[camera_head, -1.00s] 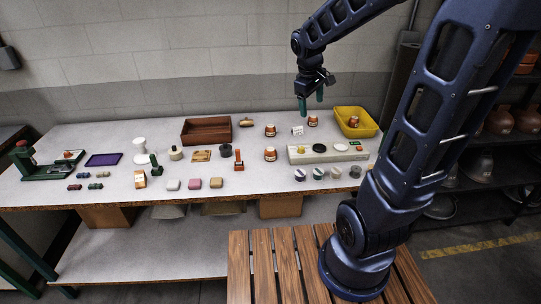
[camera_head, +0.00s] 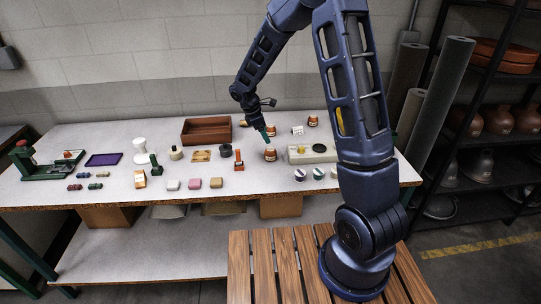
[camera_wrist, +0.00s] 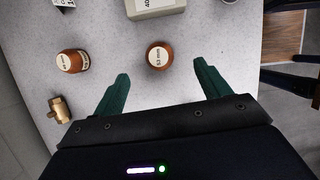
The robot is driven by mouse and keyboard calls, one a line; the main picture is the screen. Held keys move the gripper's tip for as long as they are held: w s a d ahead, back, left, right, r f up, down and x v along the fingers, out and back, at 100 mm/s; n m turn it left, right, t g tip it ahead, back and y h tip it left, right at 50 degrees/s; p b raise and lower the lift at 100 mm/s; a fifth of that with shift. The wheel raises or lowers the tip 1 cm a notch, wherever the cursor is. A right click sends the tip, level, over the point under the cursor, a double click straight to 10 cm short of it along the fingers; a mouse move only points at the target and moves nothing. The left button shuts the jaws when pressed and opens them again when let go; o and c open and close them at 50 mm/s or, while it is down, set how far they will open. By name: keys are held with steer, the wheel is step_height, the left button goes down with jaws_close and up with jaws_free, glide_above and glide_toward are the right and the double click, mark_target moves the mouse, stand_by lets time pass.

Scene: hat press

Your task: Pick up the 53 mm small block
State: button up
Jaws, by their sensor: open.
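The 53 mm small block (camera_wrist: 158,58) is a round brown-orange block with a pale top label, standing upright on the table. In the head view it appears to be the nearer block (camera_head: 270,155), left of the grey box. My gripper (camera_wrist: 161,72) is open and empty, pointing down over the table. In the wrist view the block shows ahead of and roughly between the two green fingertips, not touching them. In the head view my gripper (camera_head: 267,132) is above and behind the block, partly covering another similar block.
A similar labelled block (camera_wrist: 72,61) and a brass piece (camera_wrist: 60,109) stand to the left in the wrist view. A grey box (camera_wrist: 154,8) is close to the 53 mm block. A red stamp-like tool (camera_head: 239,162) and a brown tray (camera_head: 206,131) are on the table.

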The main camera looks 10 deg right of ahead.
mark_target(269, 149)
steer(key=shift+n, duration=0.3)
steer(key=x, duration=0.3)
steer(key=a+x, duration=0.1)
steer(key=x, duration=0.2)
steer(key=shift+w+f, duration=0.15)
steer(key=shift+f, duration=0.25)
steer(key=shift+a+x, duration=0.1)
steer(key=shift+x, duration=1.25)
steer(key=shift+a+x, duration=0.15)
steer(key=shift+x, duration=1.2)
steer(key=c, duration=1.1)
steer(key=shift+o, duration=0.2)
